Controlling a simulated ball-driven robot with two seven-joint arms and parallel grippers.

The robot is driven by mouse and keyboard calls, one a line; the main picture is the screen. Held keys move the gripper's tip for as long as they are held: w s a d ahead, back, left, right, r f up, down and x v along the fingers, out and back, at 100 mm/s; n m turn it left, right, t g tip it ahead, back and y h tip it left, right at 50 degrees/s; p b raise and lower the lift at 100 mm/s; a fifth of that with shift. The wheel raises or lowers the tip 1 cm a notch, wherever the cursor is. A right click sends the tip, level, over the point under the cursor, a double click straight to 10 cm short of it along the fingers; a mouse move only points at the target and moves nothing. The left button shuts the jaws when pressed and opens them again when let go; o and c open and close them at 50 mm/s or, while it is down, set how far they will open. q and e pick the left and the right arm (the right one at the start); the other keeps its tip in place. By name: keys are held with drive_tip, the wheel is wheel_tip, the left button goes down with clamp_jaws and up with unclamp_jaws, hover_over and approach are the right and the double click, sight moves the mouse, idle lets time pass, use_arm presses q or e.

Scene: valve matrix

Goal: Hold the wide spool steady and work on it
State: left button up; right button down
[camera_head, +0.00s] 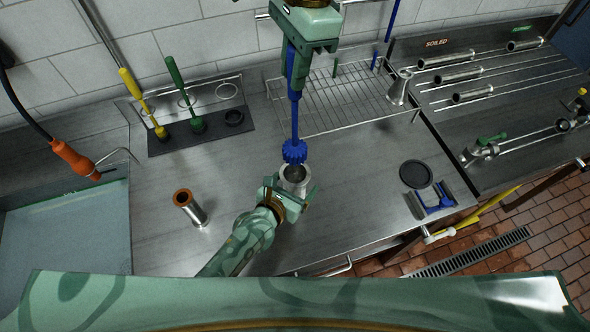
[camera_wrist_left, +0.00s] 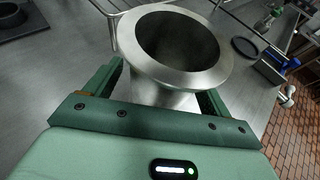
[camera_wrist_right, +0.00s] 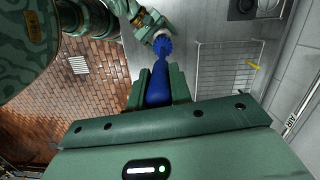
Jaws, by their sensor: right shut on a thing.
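The wide spool (camera_head: 293,189) is a short metal tube with a flanged, open mouth facing up. My left gripper (camera_head: 288,197) has its fingers on either side of the spool's body below the flange. My right gripper (camera_head: 296,75) is shut on the handle of a blue brush (camera_head: 294,110), which hangs bristles down just above the spool's mouth. The brush (camera_wrist_right: 159,85) also shows in the right wrist view.
A metal tube with an orange-brown rim (camera_head: 190,208) stands left of the spool. Yellow (camera_head: 140,100) and green (camera_head: 181,95) brushes stand on a dark mat behind. A wire rack (camera_head: 345,97) is at the back; a black disc (camera_head: 416,174) lies right. A sink (camera_head: 65,235) is far left.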

use_arm(q)
drive_tip(key=v, duration=1.2)
drive_tip(key=shift+f, duration=0.1)
